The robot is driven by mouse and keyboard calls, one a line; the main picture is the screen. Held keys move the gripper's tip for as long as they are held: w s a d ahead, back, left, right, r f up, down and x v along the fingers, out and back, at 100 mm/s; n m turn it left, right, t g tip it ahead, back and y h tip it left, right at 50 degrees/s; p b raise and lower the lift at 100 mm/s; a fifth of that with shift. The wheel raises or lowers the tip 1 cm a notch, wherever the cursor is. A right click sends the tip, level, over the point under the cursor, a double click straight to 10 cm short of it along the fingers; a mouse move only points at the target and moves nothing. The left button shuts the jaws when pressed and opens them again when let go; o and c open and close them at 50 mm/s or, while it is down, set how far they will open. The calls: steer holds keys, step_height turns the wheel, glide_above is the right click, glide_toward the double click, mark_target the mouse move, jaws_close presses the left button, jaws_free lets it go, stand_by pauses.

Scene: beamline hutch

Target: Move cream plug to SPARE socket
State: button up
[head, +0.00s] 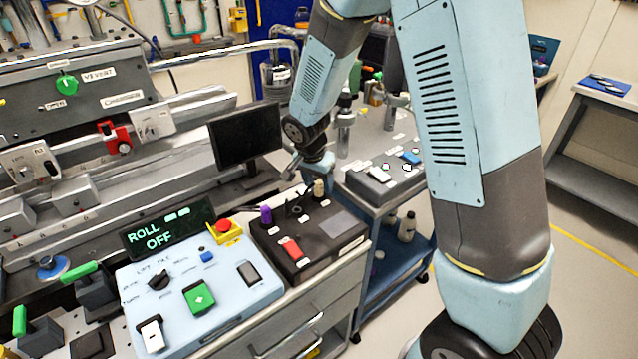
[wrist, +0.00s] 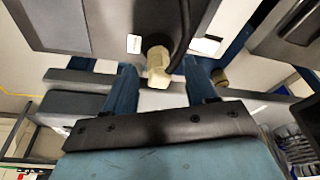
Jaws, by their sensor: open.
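The cream plug (head: 319,188) stands on the dark control box (head: 337,243), near its back right corner. In the wrist view the cream plug (wrist: 158,72) shows between my two blue fingers, with a dark cable beside it. My gripper (head: 312,176) is open at the plug in the head view. In the wrist view my gripper (wrist: 161,84) has a gap on both sides of the plug, and neither finger appears to touch it. Small white labels sit on the box, too small to read, so I cannot tell which socket is SPARE.
A purple knob (head: 266,215) and a red switch (head: 291,249) are on the same box. A pale blue panel (head: 226,300) with an emergency stop (head: 223,226) adjoins it on the left. A monitor (head: 245,135) stands behind. A blue cart (head: 373,245) stands to the right.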

steer(key=v, duration=1.2)
steer(key=s+d+r+n+t+y, duration=0.1)
steer(key=s+d+r+n, duration=0.1)
steer(key=s+d+r, duration=0.4)
steer(key=s+d+r+n, duration=0.1)
steer(key=s+d+r, duration=0.2)
steer(key=d+r, duration=0.45)
steer(key=s+d+r+n+t, duration=0.1)
steer(key=s+d, duration=0.2)
steer(key=s, duration=0.4)
steer(key=s+d+r+n+t, duration=0.1)
steer(key=s+d+n, duration=0.1)
steer(key=s+d, duration=0.2)
steer(key=s, duration=0.2)
steer(key=shift+s+r+n+y, duration=0.3)
steer(key=shift+s+r, duration=0.05)
steer(key=shift+r, duration=0.05)
